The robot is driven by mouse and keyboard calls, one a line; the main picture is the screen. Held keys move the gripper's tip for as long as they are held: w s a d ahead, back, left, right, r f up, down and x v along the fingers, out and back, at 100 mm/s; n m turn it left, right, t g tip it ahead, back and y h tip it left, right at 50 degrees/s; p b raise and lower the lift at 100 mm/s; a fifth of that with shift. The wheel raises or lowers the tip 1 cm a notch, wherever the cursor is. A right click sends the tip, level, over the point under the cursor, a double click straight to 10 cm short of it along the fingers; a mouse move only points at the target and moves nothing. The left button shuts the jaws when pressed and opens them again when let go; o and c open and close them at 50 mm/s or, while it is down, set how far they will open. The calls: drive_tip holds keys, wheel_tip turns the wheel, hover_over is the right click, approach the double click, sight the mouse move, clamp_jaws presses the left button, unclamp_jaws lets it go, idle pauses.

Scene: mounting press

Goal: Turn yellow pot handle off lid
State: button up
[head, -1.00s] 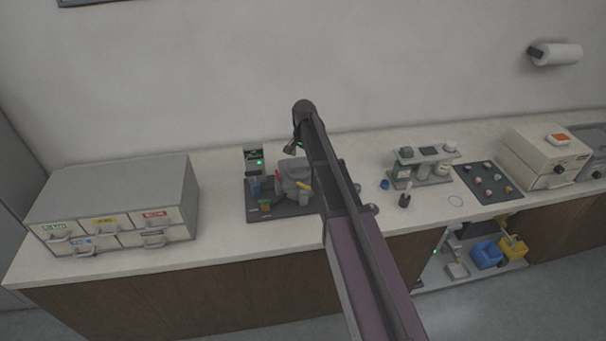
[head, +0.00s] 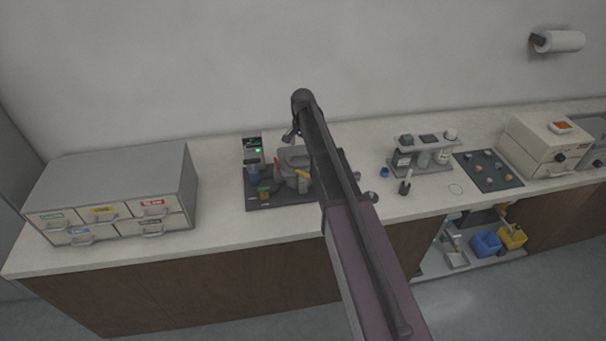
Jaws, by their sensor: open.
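The grey mounting press (head: 290,157) stands on a dark mat (head: 262,200) on the counter, partly hidden by my arm. A yellow handle (head: 302,174) sticks out at its right front, close to my arm. A red handle (head: 276,163) shows at the press's left. The lid's details are too small to tell.
A drawer cabinet (head: 115,180) is at the left. A small rack (head: 423,158) and a dark sample tray (head: 488,170) stand to the right. Counter between cabinet and mat is clear.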

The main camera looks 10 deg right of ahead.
sight(303, 174)
drive_tip(key=shift+f+b, duration=5.7)
drive_tip(key=shift+f, duration=0.35)
drive_tip(key=c, duration=0.8)
